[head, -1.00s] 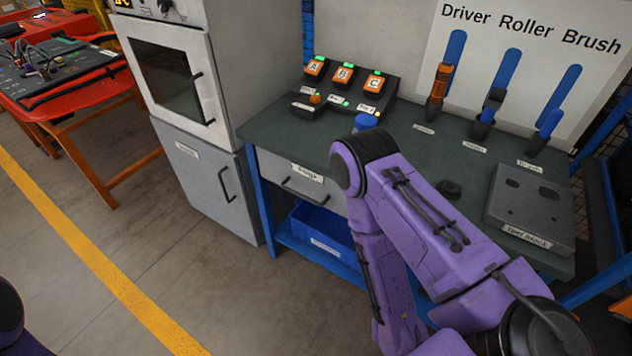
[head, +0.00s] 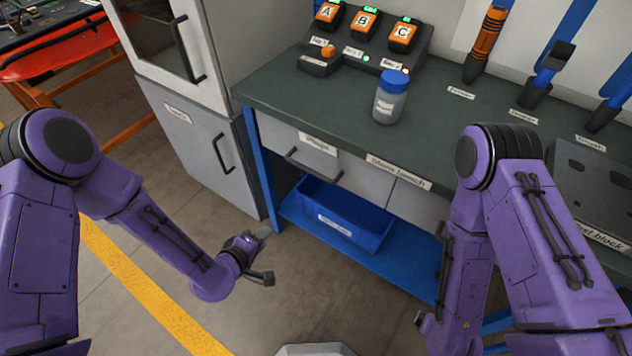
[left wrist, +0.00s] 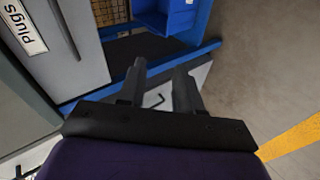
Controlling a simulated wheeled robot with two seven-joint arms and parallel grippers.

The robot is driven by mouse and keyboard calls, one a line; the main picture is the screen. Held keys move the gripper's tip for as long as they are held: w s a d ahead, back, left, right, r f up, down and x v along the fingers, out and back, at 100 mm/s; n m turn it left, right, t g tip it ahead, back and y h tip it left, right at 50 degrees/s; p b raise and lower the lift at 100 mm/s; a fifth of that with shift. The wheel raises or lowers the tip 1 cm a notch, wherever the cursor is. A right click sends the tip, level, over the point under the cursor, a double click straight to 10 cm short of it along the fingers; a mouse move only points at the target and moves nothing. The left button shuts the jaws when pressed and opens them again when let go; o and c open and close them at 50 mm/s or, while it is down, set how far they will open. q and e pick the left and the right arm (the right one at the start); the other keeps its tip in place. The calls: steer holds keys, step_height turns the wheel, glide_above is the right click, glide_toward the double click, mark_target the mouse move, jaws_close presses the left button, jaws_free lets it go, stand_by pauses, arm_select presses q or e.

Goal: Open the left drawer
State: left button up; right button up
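The left drawer (head: 277,141) is a pale grey front under the left part of the bench top, with a dark bar handle (head: 313,166) and a white label. It looks shut. In the left wrist view its label, reading "Plugs" (left wrist: 25,27), is at the upper left, beside the dark handle bar (left wrist: 66,28). My left gripper (head: 266,256) is low in front of the bench, below and left of the handle and apart from it. The left wrist view shows its fingers (left wrist: 159,85) spread and empty.
A second drawer (head: 362,182) adjoins on the right. A blue bin (head: 345,222) sits on the blue lower shelf (head: 300,215). A blue bench leg (head: 259,165) and a grey cabinet (head: 190,145) stand left of the drawer. A blue-capped jar (head: 390,98) stands on the bench. Floor in front is clear.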

mark_target(308, 168)
arm_select(q)
steer(key=w+d+r+t+h+b, duration=0.25)
steer(key=w+d+r+h, duration=0.35)
steer(key=w, duration=0.4)
steer(key=shift+n+t+y, duration=0.3)
steer(key=shift+t+y, duration=0.05)
steer(key=shift+y, duration=0.35)
steer(key=x, duration=0.3)
steer(key=r+x, duration=0.1)
steer(key=x, duration=0.2)
steer(key=d+p+x, duration=0.1)
steer(key=x, duration=0.3)
steer(key=shift+s+r, duration=0.25)
arm_select(e)
step_height(308, 168, down, 4)
steer(key=shift+f, duration=0.2)
arm_select(q)
jaws_close()
